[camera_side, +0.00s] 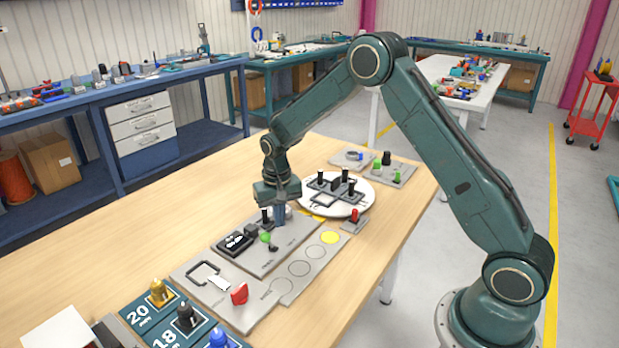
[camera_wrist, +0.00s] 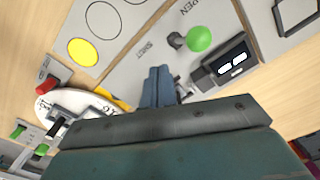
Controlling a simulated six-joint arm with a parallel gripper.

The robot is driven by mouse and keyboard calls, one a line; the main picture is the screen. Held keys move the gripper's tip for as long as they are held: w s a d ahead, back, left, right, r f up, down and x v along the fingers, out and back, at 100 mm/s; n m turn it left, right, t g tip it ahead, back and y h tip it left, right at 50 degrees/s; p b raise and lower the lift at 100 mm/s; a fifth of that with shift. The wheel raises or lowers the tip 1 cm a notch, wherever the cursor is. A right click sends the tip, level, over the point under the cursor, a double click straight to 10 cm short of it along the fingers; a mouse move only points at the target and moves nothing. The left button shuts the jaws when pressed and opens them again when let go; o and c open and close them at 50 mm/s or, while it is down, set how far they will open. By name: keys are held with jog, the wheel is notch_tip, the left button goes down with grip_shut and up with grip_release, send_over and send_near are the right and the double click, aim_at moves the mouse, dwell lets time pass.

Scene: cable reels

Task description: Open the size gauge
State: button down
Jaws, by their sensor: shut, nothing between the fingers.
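The size gauge appears to be the dark block with white oval windows (camera_side: 237,241) on a grey plate. It also shows in the wrist view (camera_wrist: 225,66). A lever with a green ball knob (camera_side: 265,237) stands beside it; the wrist view shows the ball (camera_wrist: 199,38) close to the block. The plate carries the words SHUT and OPEN, the latter partly cut off. I cannot tell exactly which word the lever points to. My gripper (camera_side: 280,222) is low over the plate's far end, shut and empty. Its fingertips (camera_wrist: 158,72) are near SHUT, apart from the ball.
A white round turntable (camera_side: 318,208) with upright black pegs lies just beyond my gripper. A red-knobbed piece (camera_side: 354,217) and a strip of circles, one yellow (camera_side: 330,237), lie to the right. A plate with a red part (camera_side: 240,294) lies nearer. Bare wood is free at left.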

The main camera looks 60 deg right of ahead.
notch_tip(320, 180, up, 4)
jog(key=shift+r, duration=0.2)
jog(key=c, duration=2.1)
grip_release()
